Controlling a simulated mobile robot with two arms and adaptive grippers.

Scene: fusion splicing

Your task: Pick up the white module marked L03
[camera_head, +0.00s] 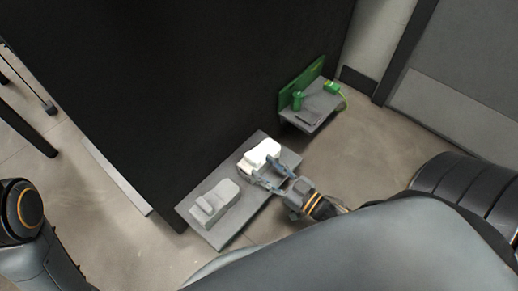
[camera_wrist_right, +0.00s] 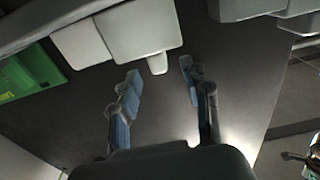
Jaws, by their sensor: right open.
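A white module (camera_head: 260,153) sits on the far right part of a grey shelf (camera_head: 234,238), against a dark panel. No marking such as L03 can be read on it. It also shows at the top of the right wrist view (camera_wrist_right: 125,32), with a small tab pointing toward the fingers. My right gripper (camera_head: 267,172) is open and empty beside the white module, on its near side. In the right wrist view its two blue-grey fingers (camera_wrist_right: 158,84) are spread, with the module beyond their tips; whether they touch it cannot be told. My left gripper is not in view.
A light grey module (camera_head: 214,202) sits on the same shelf, left of the white one. A smaller shelf (camera_head: 316,112) with a green board (camera_head: 300,84) and green parts is farther back right. The dark panel (camera_head: 170,85) rises behind the shelf. Floor is open to the right.

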